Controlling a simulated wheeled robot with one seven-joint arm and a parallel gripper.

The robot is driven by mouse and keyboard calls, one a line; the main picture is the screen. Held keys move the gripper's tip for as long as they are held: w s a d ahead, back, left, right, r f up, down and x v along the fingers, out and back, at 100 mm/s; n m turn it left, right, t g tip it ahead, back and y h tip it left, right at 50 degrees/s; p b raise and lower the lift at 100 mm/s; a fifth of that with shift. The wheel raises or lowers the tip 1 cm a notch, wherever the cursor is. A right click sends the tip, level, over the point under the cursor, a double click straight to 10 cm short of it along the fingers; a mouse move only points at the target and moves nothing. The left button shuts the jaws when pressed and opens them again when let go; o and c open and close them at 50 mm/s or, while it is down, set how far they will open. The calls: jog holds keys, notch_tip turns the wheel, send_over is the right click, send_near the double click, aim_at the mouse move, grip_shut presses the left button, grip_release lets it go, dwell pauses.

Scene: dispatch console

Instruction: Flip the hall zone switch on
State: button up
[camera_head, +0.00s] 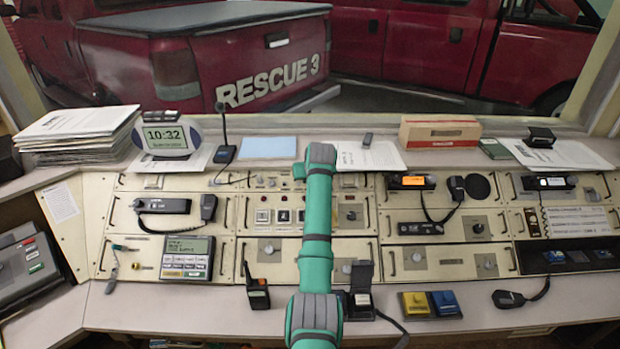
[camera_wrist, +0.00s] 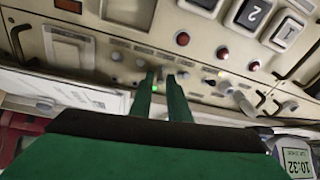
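A cream console panel (camera_wrist: 95,60) with a row of small switches (camera_wrist: 140,62) and round red lamps (camera_wrist: 182,38) fills the upper wrist view, seen upside down. No label for the hall zone switch is legible. My gripper (camera_wrist: 164,76) has its two green fingers parallel with a narrow gap between them. The fingertips are at the switch row, and one small switch seems to lie near the gap; contact cannot be told. In the head view, my gripper (camera_head: 299,172) is at the panel's upper row, partly hidden by my arm.
A clock (camera_head: 168,137), desk microphone (camera_head: 224,150) and blue paper (camera_head: 268,147) stand on the ledge behind. A handheld radio (camera_head: 257,292) stands on the front desk. A carton (camera_head: 440,131) is at the back right.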

jog(key=shift+s+r, duration=0.1)
jog(key=v, duration=1)
jog(key=shift+s+r, duration=0.2)
jog(key=shift+d, duration=0.1)
